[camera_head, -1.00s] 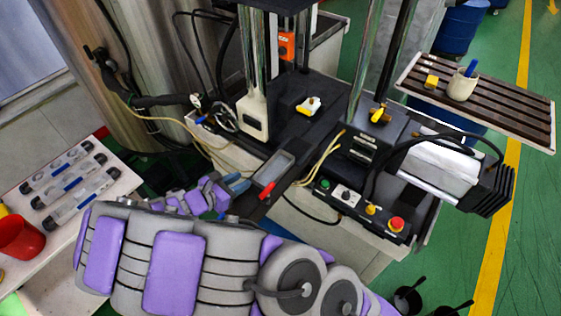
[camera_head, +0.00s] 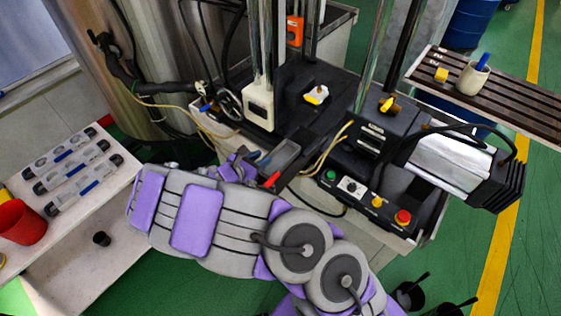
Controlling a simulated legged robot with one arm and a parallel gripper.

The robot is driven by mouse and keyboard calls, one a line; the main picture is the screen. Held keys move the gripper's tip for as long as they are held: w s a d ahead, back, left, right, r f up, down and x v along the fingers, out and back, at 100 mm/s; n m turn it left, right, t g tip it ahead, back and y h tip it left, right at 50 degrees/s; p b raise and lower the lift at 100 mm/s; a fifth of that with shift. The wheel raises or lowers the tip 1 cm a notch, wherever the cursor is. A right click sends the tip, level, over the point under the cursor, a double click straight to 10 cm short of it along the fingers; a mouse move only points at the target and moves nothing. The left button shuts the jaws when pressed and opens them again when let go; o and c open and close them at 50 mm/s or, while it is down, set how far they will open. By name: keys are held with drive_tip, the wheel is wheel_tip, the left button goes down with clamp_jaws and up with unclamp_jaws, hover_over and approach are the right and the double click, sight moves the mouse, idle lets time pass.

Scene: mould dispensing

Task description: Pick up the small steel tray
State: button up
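The small steel tray (camera_head: 280,154) is a grey, shallow rectangular pan with a red handle (camera_head: 272,180) at its near end. It lies at the front of the black press base, left of the control panel. My gripper (camera_head: 252,160) is at the tray's left side, very close to it. My purple and grey arm reaches in from the lower right and hides much of the gripper. I cannot tell whether the fingers touch the tray or how far apart they are.
The press (camera_head: 258,108) has upright columns behind the tray. A control panel (camera_head: 365,190) with buttons stands to the right. Beige cables run beside the tray.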

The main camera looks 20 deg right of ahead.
sight(271, 153)
drive_tip(key=shift+w+a+f, duration=0.1)
drive_tip(key=shift+w+f, duration=0.2)
drive_tip(key=d, duration=0.1)
drive_tip(key=w+d+b, duration=0.1)
drive_tip(key=d, duration=0.1)
drive_tip(key=w+d+f, duration=0.1)
drive_tip(key=shift+w+d+f, duration=0.1)
drive_tip(key=shift+d, duration=0.25)
drive_tip(key=shift+a, duration=0.7)
drive_tip(key=c, duration=0.5)
clamp_jaws()
drive_tip(key=shift+d, duration=0.45)
